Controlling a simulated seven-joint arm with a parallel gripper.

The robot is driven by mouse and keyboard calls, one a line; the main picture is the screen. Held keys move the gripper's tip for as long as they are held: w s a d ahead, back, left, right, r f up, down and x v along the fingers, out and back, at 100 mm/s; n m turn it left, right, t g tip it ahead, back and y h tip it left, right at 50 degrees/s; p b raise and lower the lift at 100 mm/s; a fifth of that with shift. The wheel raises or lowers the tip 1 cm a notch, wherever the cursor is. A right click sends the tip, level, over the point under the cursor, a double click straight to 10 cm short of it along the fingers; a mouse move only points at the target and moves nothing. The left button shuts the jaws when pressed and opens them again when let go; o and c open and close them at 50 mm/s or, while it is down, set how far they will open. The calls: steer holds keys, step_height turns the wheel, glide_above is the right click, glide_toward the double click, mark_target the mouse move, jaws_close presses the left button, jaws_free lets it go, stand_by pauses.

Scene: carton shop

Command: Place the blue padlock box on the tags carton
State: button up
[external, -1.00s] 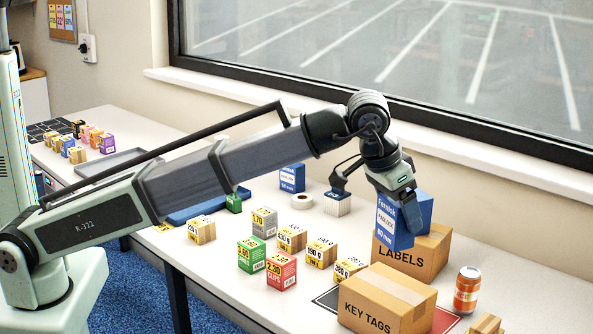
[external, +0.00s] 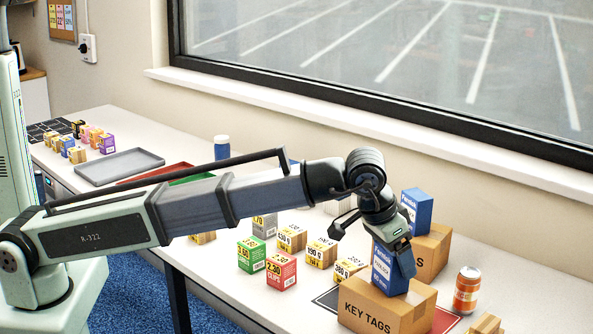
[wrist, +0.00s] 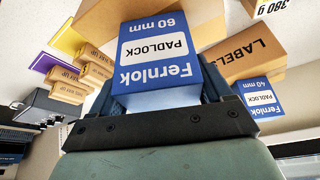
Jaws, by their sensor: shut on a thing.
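My gripper (external: 396,260) is shut on a blue Fernlok padlock box (external: 385,273), which reads 60 mm in the wrist view (wrist: 160,62). The box is upright at the top of the brown KEY TAGS carton (external: 366,314). Its lower end appears at the carton's top face; I cannot tell whether it touches or hangs just above. A second blue padlock box (external: 417,207) stands on the LABELS carton (external: 434,248) behind; it reads 40 mm in the wrist view (wrist: 259,99).
An orange can (external: 467,290) stands right of the cartons. Several small priced boxes, including a green one (external: 251,255) and a red one (external: 281,271), stand to the left. A dark and red mat (external: 327,299) lies under the KEY TAGS carton. A grey tray (external: 118,167) lies farther left.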

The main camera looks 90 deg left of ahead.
steer(key=shift+f, duration=0.1)
steer(key=o, duration=1.2)
steer(key=shift+c, duration=0.2)
steer(key=v, duration=1.2)
